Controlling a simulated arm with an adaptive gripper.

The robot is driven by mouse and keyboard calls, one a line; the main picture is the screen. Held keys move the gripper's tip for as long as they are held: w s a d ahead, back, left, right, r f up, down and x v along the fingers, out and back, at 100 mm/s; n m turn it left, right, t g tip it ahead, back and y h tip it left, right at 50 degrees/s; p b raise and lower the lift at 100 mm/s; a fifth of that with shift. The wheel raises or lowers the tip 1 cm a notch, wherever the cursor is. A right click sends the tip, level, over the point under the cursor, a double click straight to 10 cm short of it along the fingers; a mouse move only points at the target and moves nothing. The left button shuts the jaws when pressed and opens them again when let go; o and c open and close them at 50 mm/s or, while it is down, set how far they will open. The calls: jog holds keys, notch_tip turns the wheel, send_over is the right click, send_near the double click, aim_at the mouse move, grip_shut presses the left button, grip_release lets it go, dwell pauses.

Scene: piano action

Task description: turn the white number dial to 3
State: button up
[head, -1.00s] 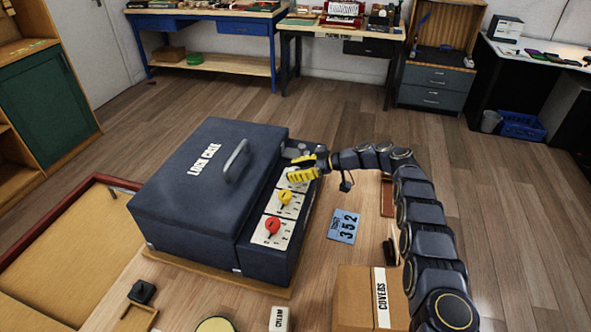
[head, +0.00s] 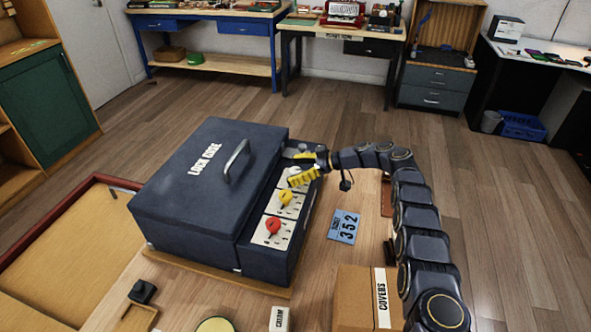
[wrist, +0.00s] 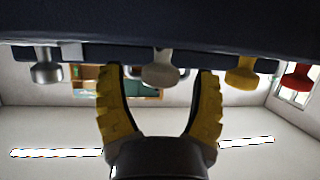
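The dark blue lock case (head: 190,185) stands on the table with a row of dials on its right side panel. The white number dial (head: 294,171) is at the far end of the row, partly hidden by my gripper (head: 298,177). The yellow dial (head: 285,197) and red dial (head: 273,225) sit nearer. In the wrist view, the white dial (wrist: 160,68) is between the two yellow fingers of my gripper (wrist: 161,75). The fingers are apart, with a visible gap on each side of the dial. The dial's number setting cannot be read.
A metal knob (wrist: 46,68) sits beyond the white dial. A blue card (head: 344,226) reading 352 lies right of the case. A cardboard box (head: 357,296) marked COVERS stands in front, near my arm. A white block (head: 279,319) and a small black block (head: 142,291) are at the near edge.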

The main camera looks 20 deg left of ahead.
jog(key=shift+d, duration=0.1)
jog(key=s+v, duration=0.1)
jog(key=v, duration=0.6)
jog(key=shift+w, duration=0.5)
jog(key=shift+d+r, duration=0.1)
jog(key=shift+d, duration=0.05)
